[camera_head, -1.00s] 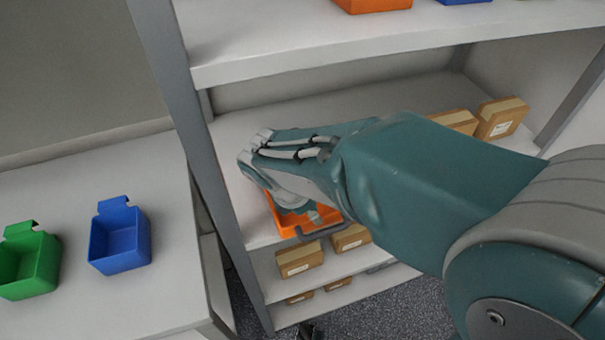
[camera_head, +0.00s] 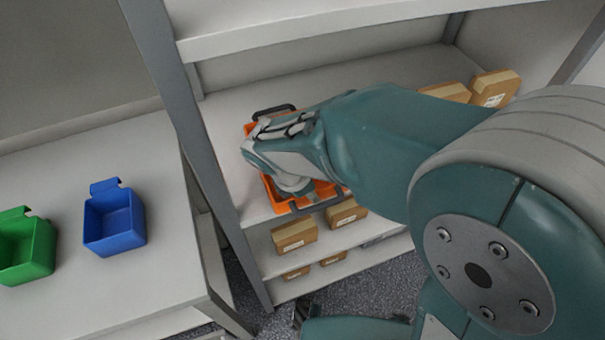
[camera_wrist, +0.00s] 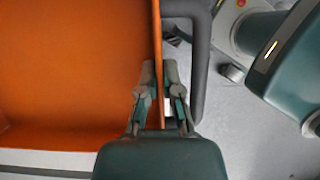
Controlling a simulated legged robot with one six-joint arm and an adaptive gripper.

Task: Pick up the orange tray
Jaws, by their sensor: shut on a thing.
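The orange tray (camera_head: 270,190) is on the middle shelf in the head view, partly hidden under my wrist. It has dark handles at its back and front ends. In the wrist view the tray (camera_wrist: 75,65) fills the left side, and its thin wall runs between my fingers. My gripper (camera_wrist: 159,85) is shut on that wall, one finger inside the tray and one outside, beside the dark handle. In the head view my gripper (camera_head: 296,190) points down at the tray's front edge. I cannot tell whether the tray touches the shelf.
Cardboard boxes sit on the middle shelf (camera_head: 492,86) at the right and on the shelf below (camera_head: 295,235). A grey shelf post (camera_head: 175,100) stands just left of the tray, and a shelf board (camera_head: 330,25) is above. A blue bin (camera_head: 115,220) and green bin (camera_head: 25,248) are on the left table.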

